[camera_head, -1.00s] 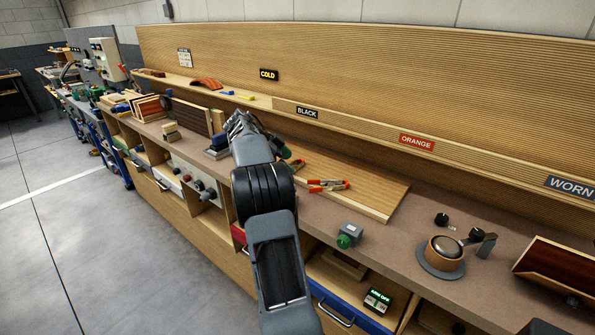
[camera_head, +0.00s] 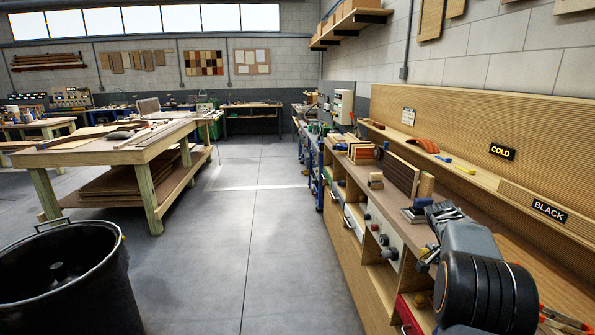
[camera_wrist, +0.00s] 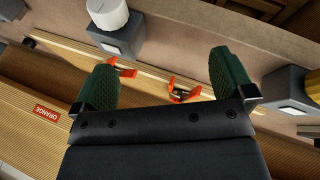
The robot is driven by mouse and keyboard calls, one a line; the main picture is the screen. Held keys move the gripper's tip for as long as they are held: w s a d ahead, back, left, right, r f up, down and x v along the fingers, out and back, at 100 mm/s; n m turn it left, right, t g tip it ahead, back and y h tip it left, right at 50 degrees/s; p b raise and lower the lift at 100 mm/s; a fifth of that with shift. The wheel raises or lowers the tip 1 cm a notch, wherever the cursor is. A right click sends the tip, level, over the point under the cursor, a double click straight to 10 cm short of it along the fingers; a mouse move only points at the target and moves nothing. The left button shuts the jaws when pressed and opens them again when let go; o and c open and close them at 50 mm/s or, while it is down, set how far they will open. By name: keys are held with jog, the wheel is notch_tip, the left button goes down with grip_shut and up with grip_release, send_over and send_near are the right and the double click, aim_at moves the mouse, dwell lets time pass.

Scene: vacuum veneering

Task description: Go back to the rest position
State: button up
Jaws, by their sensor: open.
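My gripper (camera_wrist: 165,82) is open and empty in the wrist view, its two green ribbed pads wide apart. Beyond the pads lie two orange clamps (camera_wrist: 183,90) on a pale wooden board (camera_wrist: 72,50). I see no contact between the pads and the clamps. In the head view my arm comes in at the lower right, over the bench (camera_head: 345,187). My gripper's fingertips are hard to make out there, and part of the gripper is hidden by my own arm. An orange clamp (camera_head: 562,320) shows at the lower right edge.
In the wrist view, grey blocks stand close by: one with a white knob (camera_wrist: 108,14), another (camera_wrist: 286,88) at right. A black bin (camera_head: 68,285) and a wooden table (camera_head: 110,157) stand left in the head view. The grey floor (camera_head: 250,250) between is clear.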

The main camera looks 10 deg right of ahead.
jog(key=s+a+r+n+t+y+p, duration=0.1)
jog(key=s+a+n, duration=0.4)
jog(key=a, duration=0.6)
jog(key=s+a+r+n+t+y+p, duration=0.2)
jog(key=s+a+n, duration=0.3)
jog(key=a, duration=0.5)
jog(key=s+a+r+n+t+y+p, duration=0.1)
jog(key=s+a+n+t, duration=0.3)
jog(key=a, duration=0.7)
jog(key=shift+s+a+r+n+y+p, duration=0.3)
jog(key=shift+s+a+r+n+p, duration=0.1)
jog(key=shift+s+r+p, duration=0.1)
jog(key=shift+a+r, duration=0.25)
jog(key=shift+r, duration=0.05)
